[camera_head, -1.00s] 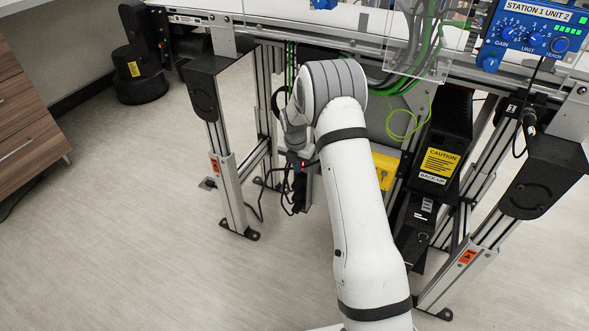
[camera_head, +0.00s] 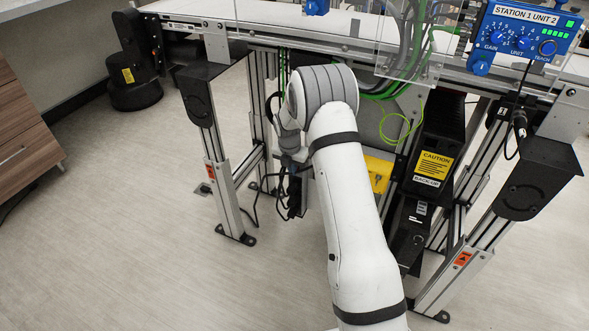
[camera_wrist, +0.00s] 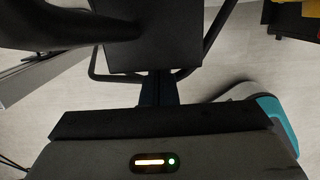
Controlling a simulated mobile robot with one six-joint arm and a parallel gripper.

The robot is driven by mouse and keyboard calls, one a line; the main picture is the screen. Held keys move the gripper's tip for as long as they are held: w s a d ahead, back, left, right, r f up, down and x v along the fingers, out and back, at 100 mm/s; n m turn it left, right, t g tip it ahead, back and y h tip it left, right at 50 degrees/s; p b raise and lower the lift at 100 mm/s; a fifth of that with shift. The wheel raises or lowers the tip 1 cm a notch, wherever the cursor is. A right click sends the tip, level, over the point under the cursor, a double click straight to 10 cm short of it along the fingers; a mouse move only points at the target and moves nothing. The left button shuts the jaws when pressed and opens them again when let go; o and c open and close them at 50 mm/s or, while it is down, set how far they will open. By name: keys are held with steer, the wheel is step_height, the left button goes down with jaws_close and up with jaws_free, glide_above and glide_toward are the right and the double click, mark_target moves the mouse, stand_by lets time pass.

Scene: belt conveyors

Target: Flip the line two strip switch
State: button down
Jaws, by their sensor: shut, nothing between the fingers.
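I cannot make out the line two strip switch in either view. In the head view my gripper (camera_head: 291,188) hangs low under the conveyor, beside my white arm, which partly hides it. Dark cables show around it. In the wrist view my gripper (camera_wrist: 158,90) is shut and empty, with an orange light bar and a green light on its dark body. A dark block and a dark rounded shape fill the top of that view; I cannot tell what they are.
The conveyor (camera_head: 352,47) runs overhead on metal legs. A blue control box (camera_head: 527,32) sits at top right. Floor is open at left, near a wooden cabinet (camera_head: 20,145).

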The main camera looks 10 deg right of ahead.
steer(key=shift+r+p, duration=0.4)
steer(key=shift+r, duration=0.25)
steer(key=shift+s+a+f, duration=0.1)
steer(key=shift+s+a, duration=0.05)
steer(key=shift+s, duration=0.05)
steer(key=s+a+r+p, duration=0.2)
steer(key=s+a+r, duration=0.2)
steer(key=r, duration=0.5)
steer(key=shift+s, duration=0.8)
step_height(320, 180, down, 7)
steer(key=w+d+b, duration=0.1)
steer(key=w, duration=0.1)
steer(key=shift+d, duration=0.2)
